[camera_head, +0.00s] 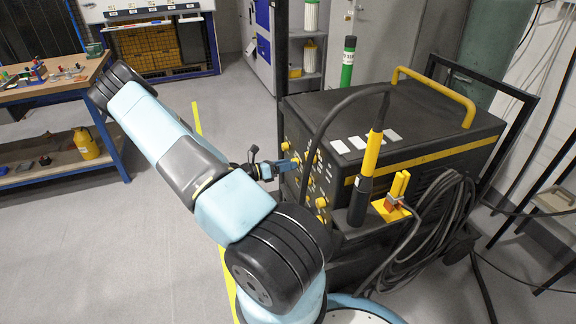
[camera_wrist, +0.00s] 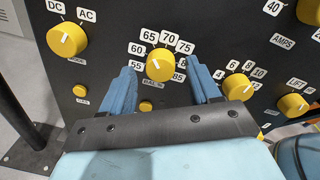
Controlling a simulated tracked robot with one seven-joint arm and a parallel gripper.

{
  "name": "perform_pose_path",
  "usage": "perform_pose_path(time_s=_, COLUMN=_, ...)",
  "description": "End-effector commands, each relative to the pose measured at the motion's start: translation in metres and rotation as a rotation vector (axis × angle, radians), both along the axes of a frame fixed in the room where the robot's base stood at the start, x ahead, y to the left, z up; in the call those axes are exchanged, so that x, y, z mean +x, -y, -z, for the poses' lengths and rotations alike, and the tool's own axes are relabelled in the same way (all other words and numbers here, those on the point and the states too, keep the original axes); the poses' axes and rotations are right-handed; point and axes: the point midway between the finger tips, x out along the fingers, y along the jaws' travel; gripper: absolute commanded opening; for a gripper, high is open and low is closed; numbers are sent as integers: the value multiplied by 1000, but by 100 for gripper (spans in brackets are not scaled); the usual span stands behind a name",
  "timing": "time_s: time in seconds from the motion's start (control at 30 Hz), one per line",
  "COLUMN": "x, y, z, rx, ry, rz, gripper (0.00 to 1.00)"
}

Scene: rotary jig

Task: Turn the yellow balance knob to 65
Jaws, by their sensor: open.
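The yellow balance knob (camera_wrist: 160,65) is on the black panel, with labels 60, 65, 70, 75 and 85 around it; one label is partly hidden by a finger. Its small pale mark is too faint to read a setting from. My gripper (camera_wrist: 162,70) is open, its two blue fingers on the left and right of the knob, with a gap showing on both sides. In the head view my gripper (camera_head: 289,165) is at the machine's front panel, where I cannot pick out the balance knob.
A DC/AC mode knob (camera_wrist: 67,40) is at upper left, with a small gas knob (camera_wrist: 80,91) below it. A knob (camera_wrist: 238,87) marked 6, 8, 10 is close to the right finger. A torch (camera_head: 371,153) and cables stand right of my gripper on the machine (camera_head: 440,125).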

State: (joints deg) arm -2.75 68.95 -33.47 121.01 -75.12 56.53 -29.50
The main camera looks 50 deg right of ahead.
Motion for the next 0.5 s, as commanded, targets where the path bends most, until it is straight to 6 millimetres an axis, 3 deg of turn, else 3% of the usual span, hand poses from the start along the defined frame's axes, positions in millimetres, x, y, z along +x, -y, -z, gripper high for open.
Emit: perform_pose_path(time_s=0.5, x=42, y=-84, z=-2, rx=2, ry=1, rz=-4, gripper=62)
